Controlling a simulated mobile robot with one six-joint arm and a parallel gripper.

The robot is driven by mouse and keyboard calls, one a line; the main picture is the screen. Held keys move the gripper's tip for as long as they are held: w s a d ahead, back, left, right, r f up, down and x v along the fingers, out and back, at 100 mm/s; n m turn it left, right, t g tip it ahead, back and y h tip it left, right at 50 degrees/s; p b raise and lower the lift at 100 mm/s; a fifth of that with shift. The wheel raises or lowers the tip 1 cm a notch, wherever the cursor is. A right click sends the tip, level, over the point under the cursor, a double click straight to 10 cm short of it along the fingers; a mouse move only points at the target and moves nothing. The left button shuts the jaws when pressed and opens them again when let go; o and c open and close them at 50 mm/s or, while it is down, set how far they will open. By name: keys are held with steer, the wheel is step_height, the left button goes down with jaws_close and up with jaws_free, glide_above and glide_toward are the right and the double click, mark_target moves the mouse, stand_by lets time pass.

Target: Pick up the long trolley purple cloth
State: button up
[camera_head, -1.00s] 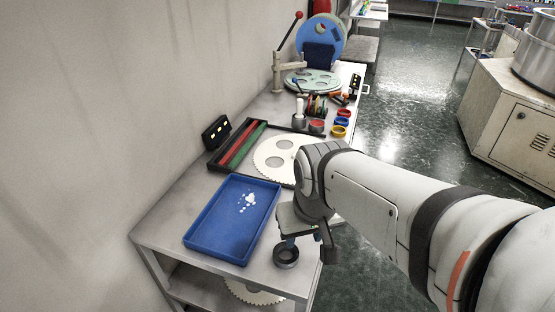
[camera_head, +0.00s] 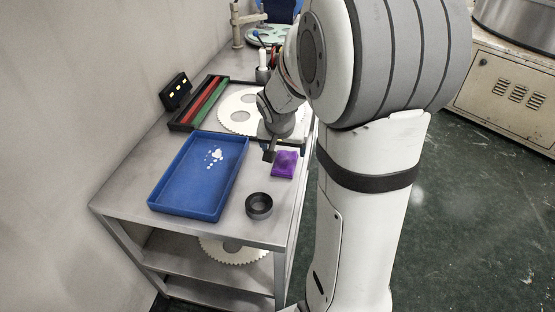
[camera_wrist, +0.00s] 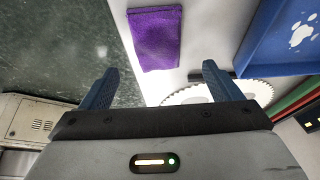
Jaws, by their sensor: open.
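The purple cloth (camera_head: 285,165) lies folded flat on the trolley top (camera_head: 228,228), near its right edge and behind a dark round cup. In the wrist view the cloth (camera_wrist: 156,38) shows at the top, beyond the fingertips and between their lines. My gripper (camera_wrist: 160,76) is open with nothing between its two blue fingers. In the head view it is just behind the cloth, partly hidden by my wrist; I cannot tell its exact height above the trolley.
A blue tray (camera_head: 198,178) with white spots is left of the cloth. The dark cup (camera_head: 259,206) stands in front. A white toothed disc (camera_head: 237,110) and a black rack of red and green bars (camera_head: 203,100) lie behind. A wall bounds the left; floor is open at right.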

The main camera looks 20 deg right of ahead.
mark_target(285, 159)
steer(key=x, duration=0.5)
steer(key=shift+s+f, duration=0.1)
steer(key=shift+f, duration=0.05)
steer(key=shift+f+b, duration=0.25)
steer(key=shift+b, duration=0.45)
steer(key=shift+c, duration=0.2)
steer(key=c, duration=1)
